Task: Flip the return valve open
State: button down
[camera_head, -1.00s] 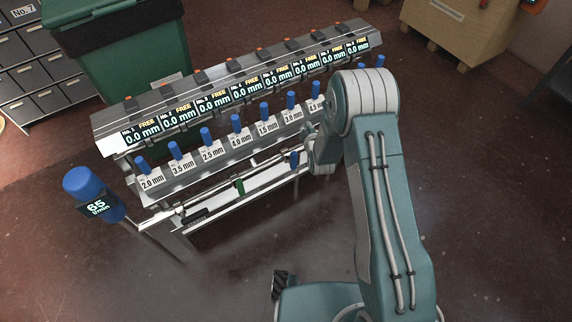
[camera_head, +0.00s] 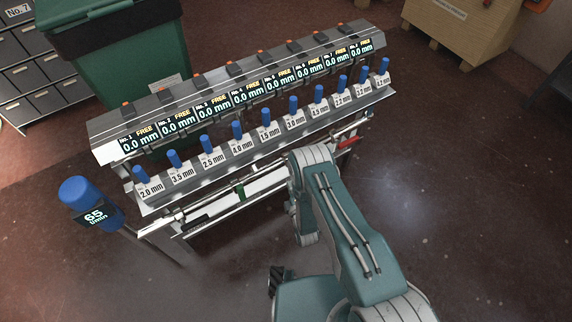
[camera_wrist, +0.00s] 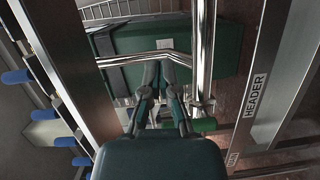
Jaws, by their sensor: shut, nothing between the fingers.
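In the wrist view my gripper (camera_wrist: 164,72) points at the pipework with its fingers together, empty. A green handle (camera_wrist: 205,124) sits on a polished pipe just right of the fingers, apart from the fingertips. In the head view a green handle (camera_head: 239,190) is on the lower pipe at the front of the bench, and a red handle (camera_head: 348,142) is near its right end. No return label is readable, so I cannot tell which handle is the return valve. My gripper is hidden behind my arm in the head view.
The bench (camera_head: 105,152) carries blue-capped pins and several displays. A blue flow meter reading 65 (camera_head: 88,200) stands at its left end. Polished pipes (camera_wrist: 202,45) and a rail marked HEADER (camera_wrist: 262,85) flank my gripper. A green bin (camera_head: 135,60) stands behind. The floor at right is clear.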

jog(key=shift+s+f+n+t+y, duration=0.3)
jog(key=shift+s+f+n, duration=0.2)
jog(key=shift+s+f, duration=0.75)
jog(key=shift+r, duration=0.1)
jog(key=w, duration=1.1)
jog(key=shift+w+a, duration=0.15)
jog(key=shift+w, duration=0.2)
